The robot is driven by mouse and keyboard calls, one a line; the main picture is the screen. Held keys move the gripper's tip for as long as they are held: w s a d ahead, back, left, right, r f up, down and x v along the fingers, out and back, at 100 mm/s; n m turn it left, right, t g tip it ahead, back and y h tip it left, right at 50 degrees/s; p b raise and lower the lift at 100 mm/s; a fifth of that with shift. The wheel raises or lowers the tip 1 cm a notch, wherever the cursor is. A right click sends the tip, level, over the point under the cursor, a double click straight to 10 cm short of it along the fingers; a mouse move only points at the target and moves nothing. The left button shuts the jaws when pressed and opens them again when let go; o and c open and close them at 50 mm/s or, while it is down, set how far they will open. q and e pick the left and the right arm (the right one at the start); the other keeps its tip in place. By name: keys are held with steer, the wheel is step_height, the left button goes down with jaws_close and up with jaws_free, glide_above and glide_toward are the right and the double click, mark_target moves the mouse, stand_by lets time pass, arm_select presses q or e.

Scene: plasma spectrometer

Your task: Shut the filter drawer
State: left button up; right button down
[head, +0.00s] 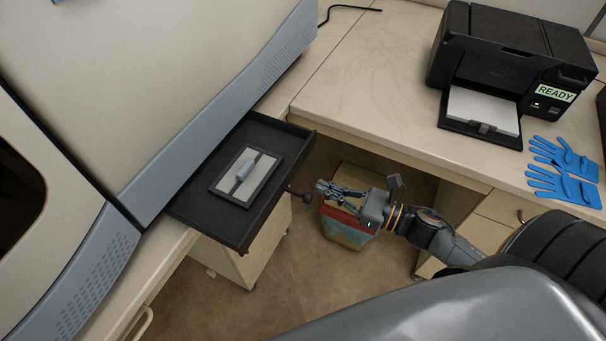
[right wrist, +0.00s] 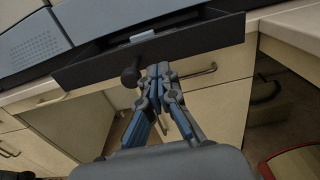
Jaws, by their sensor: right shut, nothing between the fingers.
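The filter drawer (head: 215,217) is a black tray pulled out from under the large beige and blue-grey instrument. A framed grey filter (head: 246,176) with a small handle lies in it. A round dark knob (head: 298,193) sticks out from the drawer front. My right gripper (head: 321,187) is shut and empty, just right of the knob in the head view. In the right wrist view, the drawer front (right wrist: 205,40) spans the top, and the knob (right wrist: 130,76) is just left of my shut fingertips (right wrist: 158,68). I cannot tell whether they touch. My left gripper is out of view.
A black printer (head: 510,60) marked READY and blue gloves (head: 565,172) are on the bench to the right. A red-topped box (head: 345,232) is on the floor below my right gripper. The bench corner (head: 300,110) is close to the drawer.

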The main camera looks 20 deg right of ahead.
mark_target(292, 175)
steer(key=p+x, duration=0.1)
steer(key=x, duration=0.3)
steer(key=shift+w+a+r, duration=0.1)
steer(key=shift+w+a, duration=0.1)
steer(key=shift+w, duration=0.05)
steer(key=shift+w+a+p, duration=0.4)
steer(key=shift+w+a, duration=0.1)
steer(key=shift+w, duration=0.05)
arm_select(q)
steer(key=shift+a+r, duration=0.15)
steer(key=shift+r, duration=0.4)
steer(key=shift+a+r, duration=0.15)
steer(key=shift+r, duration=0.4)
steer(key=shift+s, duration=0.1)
arm_select(e)
steer(key=shift+w, duration=0.1)
